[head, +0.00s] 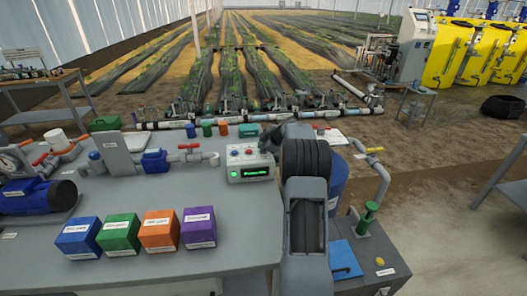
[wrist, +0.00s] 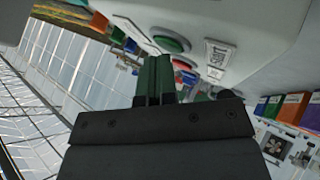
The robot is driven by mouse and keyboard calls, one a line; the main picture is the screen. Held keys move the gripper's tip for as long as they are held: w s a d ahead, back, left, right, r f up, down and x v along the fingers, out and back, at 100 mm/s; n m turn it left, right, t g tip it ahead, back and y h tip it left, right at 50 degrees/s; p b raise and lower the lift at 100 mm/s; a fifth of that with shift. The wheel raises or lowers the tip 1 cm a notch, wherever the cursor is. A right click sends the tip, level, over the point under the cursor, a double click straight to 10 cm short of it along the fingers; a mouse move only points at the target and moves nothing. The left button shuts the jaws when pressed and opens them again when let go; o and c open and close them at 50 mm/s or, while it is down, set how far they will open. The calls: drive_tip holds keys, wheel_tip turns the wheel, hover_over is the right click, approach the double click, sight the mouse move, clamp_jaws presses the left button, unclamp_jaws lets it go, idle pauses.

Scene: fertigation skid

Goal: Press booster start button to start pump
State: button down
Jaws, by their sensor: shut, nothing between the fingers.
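The grey control box (head: 248,165) stands on the bench in the head view, with a lit green display and small buttons on top. In the wrist view a round green button (wrist: 172,44) sits on the pale panel beside a label (wrist: 217,58) that seems to read START. A red button (wrist: 183,64) lies just past it. My gripper (wrist: 158,60) is shut and empty, its fingertips close to the green button; I cannot tell whether they touch. In the head view my gripper (head: 270,142) is at the box's right back corner, partly hidden by my arm.
Blue (head: 78,238), green (head: 119,234), orange (head: 160,230) and purple (head: 199,227) boxes line the bench front. A red-handled valve (head: 189,147) and pipe stand left of the control box. A green-handled post (head: 368,215) and blue drum are right of my arm.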

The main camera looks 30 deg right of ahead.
idle(0.7)
drive_tip(key=shift+r, duration=0.65)
drive_tip(key=shift+r, duration=0.2)
drive_tip(key=shift+r+p, duration=0.45)
drive_tip(key=shift+r, duration=1.9)
